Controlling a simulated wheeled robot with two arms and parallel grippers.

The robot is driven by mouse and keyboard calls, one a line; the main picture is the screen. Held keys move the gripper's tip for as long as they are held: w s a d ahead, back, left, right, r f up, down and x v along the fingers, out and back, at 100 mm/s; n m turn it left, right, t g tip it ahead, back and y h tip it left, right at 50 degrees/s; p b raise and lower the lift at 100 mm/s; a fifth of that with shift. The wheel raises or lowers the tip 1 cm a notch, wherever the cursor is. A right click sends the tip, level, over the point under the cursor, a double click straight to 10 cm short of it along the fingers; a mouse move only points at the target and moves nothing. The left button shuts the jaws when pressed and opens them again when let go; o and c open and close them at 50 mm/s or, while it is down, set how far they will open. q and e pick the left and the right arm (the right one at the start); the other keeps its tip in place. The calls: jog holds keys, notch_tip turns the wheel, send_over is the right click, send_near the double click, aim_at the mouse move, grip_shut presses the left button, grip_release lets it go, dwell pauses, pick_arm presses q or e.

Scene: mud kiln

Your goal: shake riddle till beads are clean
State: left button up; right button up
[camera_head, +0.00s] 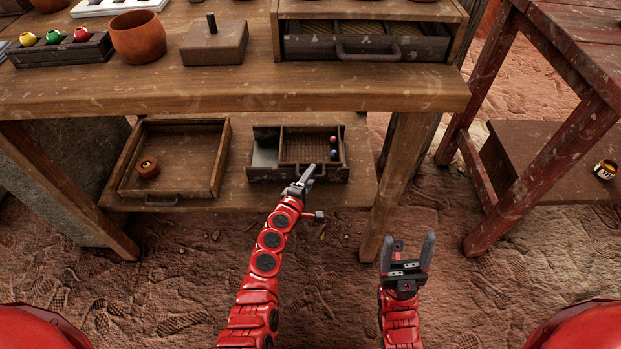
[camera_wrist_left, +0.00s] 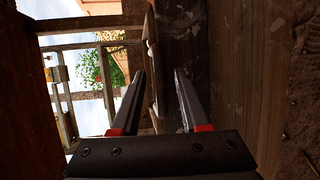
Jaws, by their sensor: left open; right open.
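The riddle (camera_head: 304,147), a dark tray with a mesh bottom, sits on the low shelf under the table. A few small beads (camera_head: 333,147), blue and reddish, lie at its right side. My left gripper (camera_head: 305,178) is in front of the riddle's front edge, near its handle, with its jaws open; I cannot tell whether it touches. In the left wrist view, the open fingers (camera_wrist_left: 160,100) have a dark wooden edge between and beyond them. My right gripper (camera_head: 410,252) is open and empty, above the ground to the right of the shelf.
A wooden tray (camera_head: 205,160) with a small round pot (camera_head: 148,168) stands left on the shelf. A red table (camera_head: 540,120) stands right.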

pick_arm(q)
grip_shut()
dwell(1.5)
